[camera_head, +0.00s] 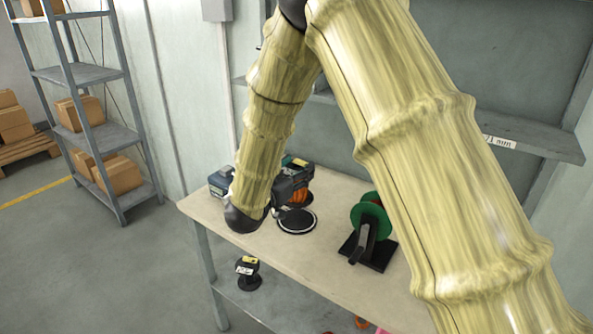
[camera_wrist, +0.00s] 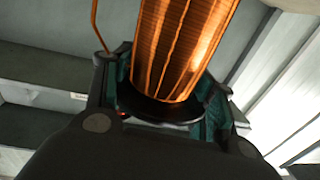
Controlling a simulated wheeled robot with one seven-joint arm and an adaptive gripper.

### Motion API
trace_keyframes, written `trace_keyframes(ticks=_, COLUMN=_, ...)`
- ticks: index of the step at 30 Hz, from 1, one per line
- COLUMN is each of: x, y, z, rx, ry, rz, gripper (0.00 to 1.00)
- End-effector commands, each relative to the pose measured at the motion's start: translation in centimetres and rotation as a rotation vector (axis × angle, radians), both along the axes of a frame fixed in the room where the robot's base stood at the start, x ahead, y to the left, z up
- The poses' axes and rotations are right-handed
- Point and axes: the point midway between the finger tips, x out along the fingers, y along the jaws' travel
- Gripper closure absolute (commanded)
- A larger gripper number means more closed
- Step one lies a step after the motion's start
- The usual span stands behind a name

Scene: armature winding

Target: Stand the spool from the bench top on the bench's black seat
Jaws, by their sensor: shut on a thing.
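The spool (camera_head: 299,196) carries orange copper wire and shows just behind the black seat in the head view, partly covered by my gripper (camera_head: 290,184). In the wrist view the copper-wound spool (camera_wrist: 182,50) and its black flange sit between the two fingers of my gripper (camera_wrist: 160,100), which is shut on it. The spool looks about upright in the head view; I cannot tell whether its base touches the bench. The black seat (camera_head: 296,221) is a round disc with a pale ring, lying flat on the bench top (camera_head: 325,262). Nothing stands on its visible part.
A green reel (camera_head: 370,222) on a black stand is right of the seat. A blue-grey box (camera_head: 221,182) stands at the bench's left end. A small black spool (camera_head: 247,272) is on the lower shelf. A wall shelf (camera_head: 510,135) runs behind the bench.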

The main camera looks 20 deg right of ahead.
Motion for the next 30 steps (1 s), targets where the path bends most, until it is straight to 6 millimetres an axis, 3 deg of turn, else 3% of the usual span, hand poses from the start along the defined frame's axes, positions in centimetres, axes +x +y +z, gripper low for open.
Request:
trace_keyframes(ticks=8, x=0.0, y=-0.2, z=-0.9, rx=-0.002, ry=-0.003, rz=-0.003, gripper=1.00)
trace_keyframes(ticks=30, x=0.0, y=0.0, z=-6.1, rx=-0.001, ry=-0.003, rz=0.000, gripper=1.00)
